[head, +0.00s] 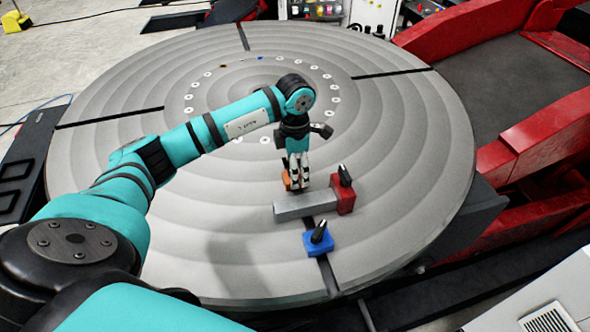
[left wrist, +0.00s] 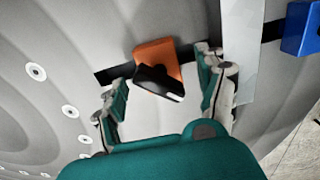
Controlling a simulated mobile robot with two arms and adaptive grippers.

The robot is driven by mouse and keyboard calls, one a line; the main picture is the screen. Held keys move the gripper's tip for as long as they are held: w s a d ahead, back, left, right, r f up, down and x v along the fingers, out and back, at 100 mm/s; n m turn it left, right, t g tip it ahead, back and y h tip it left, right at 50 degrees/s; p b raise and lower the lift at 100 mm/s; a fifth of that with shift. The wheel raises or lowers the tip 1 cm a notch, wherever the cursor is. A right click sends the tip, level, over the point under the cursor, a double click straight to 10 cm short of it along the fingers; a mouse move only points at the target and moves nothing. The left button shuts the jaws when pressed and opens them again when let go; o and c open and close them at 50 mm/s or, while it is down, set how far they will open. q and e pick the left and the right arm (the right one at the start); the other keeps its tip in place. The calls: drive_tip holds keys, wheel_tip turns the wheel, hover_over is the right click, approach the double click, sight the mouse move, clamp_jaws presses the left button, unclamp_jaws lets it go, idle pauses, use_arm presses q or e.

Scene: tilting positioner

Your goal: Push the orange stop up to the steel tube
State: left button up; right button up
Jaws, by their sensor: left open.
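The orange stop (left wrist: 160,52) has a black handle and sits over a dark slot in the round table, between the spread fingers of my left gripper (left wrist: 160,80) in the left wrist view. In the head view the stop (head: 287,181) is mostly hidden behind my left gripper (head: 297,187), which points down and is open. The steel tube (head: 295,208) lies flat on the table and also shows in the left wrist view (left wrist: 238,60). One finger is in the gap between stop and tube. My right gripper is not in view.
A red block (head: 345,202) with a black handle is at the tube's right end. A blue block (head: 318,243) with a black handle stands on the near side of the tube. The round grey table (head: 400,150) is otherwise largely clear, with dark radial slots.

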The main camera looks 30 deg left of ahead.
use_arm(q)
drive_tip(key=shift+f, duration=1.2)
clamp_jaws()
